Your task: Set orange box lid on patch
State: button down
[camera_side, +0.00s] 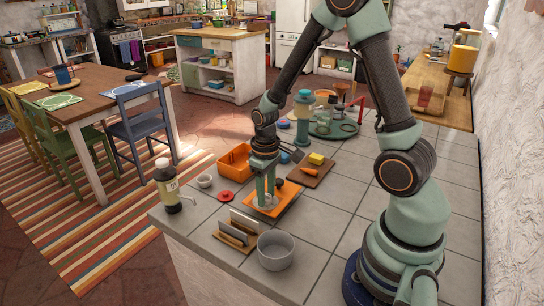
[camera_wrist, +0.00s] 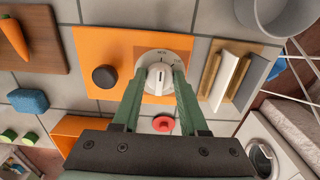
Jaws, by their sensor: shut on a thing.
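A flat orange panel (camera_wrist: 92,50) with a round black knob (camera_wrist: 105,77) appears in the wrist view; it also shows in the side view (camera_side: 289,203), low over or on the grey tiles. I cannot tell lid from patch for certain. A white round dial (camera_wrist: 160,62) with a raised grip and printed marks sits over the panel's right part. My gripper (camera_wrist: 160,82) points down with its two green fingers on either side of the dial's grip, shut on it; in the side view my gripper (camera_side: 265,200) is low over the panel. The open orange box (camera_side: 232,161) stands behind it.
A red round lid (camera_side: 226,196) lies left of the panel. A holder with upright slats (camera_side: 237,234) and a grey pot (camera_side: 275,251) stand in front. A wooden board (camera_side: 311,174) with a carrot and a yellow block lies behind right. Bare tiles (camera_side: 330,215) lie to the right.

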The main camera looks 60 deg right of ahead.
jog(key=shift+f, duration=0.9)
dwell(1.8)
jog(key=shift+c, duration=1.8)
grip_release()
jog(key=shift+r, duration=3.5)
